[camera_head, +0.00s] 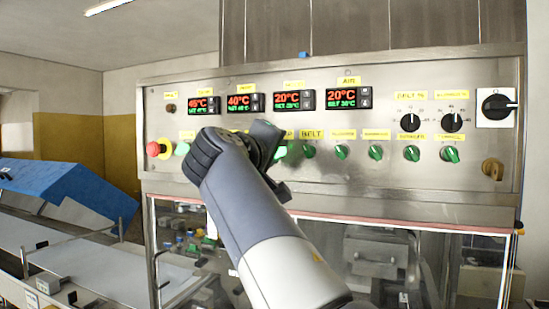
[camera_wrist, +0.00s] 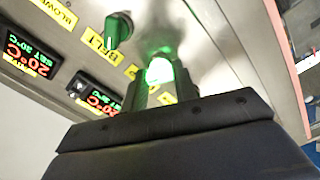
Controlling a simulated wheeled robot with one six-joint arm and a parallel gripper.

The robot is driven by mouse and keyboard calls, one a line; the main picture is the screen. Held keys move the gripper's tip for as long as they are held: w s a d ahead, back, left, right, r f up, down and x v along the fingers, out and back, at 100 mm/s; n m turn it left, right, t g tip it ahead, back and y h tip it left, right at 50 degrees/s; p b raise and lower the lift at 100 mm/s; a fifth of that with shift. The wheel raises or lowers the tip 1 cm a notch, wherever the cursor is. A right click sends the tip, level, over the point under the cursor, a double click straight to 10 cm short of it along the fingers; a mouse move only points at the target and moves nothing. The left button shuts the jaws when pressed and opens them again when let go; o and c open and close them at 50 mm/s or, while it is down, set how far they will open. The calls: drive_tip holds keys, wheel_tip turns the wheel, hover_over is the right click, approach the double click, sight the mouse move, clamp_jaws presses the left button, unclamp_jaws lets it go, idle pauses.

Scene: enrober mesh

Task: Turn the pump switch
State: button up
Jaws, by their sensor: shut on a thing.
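The metal control panel (camera_head: 235,75) carries a row of green rotary switches. My gripper (camera_wrist: 160,85) is shut on a brightly lit green switch (camera_wrist: 159,70), with a finger on either side of it. In the head view this switch (camera_head: 280,152) shows only as a green glow beside my gripper (camera_head: 277,158), directly left of the BELT switch (camera_head: 308,151). The label above the held switch is mostly hidden, so I cannot read whether it says pump. My gripper hides most of the switch body, and its exact turn angle cannot be told.
Temperature displays (camera_head: 343,98) line the panel above the switches. Black dials (camera_head: 408,121) and a main switch (camera_head: 497,106) are at the right. A glass-fronted housing lies below.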

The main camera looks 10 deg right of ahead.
drive_tip(key=shift+f+m, duration=0.1)
drive_tip(key=shift+m, duration=0.3)
drive_tip(key=o, duration=1)
drive_tip(key=b+v, duration=0.2)
drive_tip(key=v, duration=0.9)
drive_tip(key=shift+w+d, duration=0.1)
drive_tip(key=p+x, duration=0.2)
drive_tip(key=x, duration=0.8)
drive_tip(key=shift+w+d, duration=0.2)
drive_tip(key=shift+w, duration=0.15)
